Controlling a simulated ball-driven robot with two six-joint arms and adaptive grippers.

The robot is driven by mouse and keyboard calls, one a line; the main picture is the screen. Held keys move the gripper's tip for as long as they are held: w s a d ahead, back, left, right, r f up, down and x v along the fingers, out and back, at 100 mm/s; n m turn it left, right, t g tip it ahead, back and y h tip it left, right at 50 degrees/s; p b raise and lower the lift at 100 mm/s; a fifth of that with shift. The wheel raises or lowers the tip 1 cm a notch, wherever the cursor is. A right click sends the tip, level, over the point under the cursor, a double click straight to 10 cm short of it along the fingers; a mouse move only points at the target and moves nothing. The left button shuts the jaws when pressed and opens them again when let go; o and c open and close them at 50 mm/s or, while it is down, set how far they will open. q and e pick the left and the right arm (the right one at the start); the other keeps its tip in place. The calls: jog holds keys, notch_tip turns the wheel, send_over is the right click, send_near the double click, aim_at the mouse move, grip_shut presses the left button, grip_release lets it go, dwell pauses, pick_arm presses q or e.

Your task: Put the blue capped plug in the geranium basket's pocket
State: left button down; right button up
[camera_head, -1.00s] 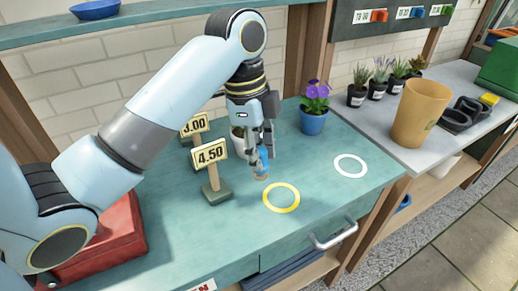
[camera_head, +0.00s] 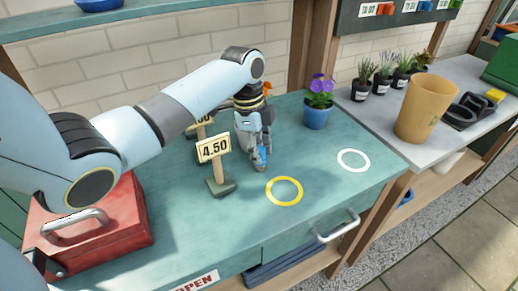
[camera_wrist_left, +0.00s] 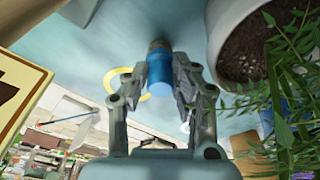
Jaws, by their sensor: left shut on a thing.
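My left gripper (camera_head: 259,157) is shut on the blue capped plug (camera_wrist_left: 159,75). In the left wrist view the plug sits between the two fingertips, its blue part towards me and its brownish end pointing away. In the head view the plug shows only as a small blue patch (camera_head: 261,153) low in the fingers, above the teal bench. A white pot with dark soil (camera_wrist_left: 246,42) and green leaves is close beside the gripper in the left wrist view. I cannot tell whether it belongs to the geranium basket, and no pocket shows. My right gripper is not in view.
A 4.50 price sign (camera_head: 214,150) stands just left of the gripper. A yellow ring (camera_head: 284,205) and a white ring (camera_head: 352,150) mark clear bench. A purple-flowered blue pot (camera_head: 317,115) stands behind right; a red toolbox (camera_head: 130,230) is at left.

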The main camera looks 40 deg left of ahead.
pick_arm(q)
jog(key=c, duration=1.4)
grip_release()
jog(key=shift+f, duration=0.1)
jog(key=shift+o, duration=0.2)
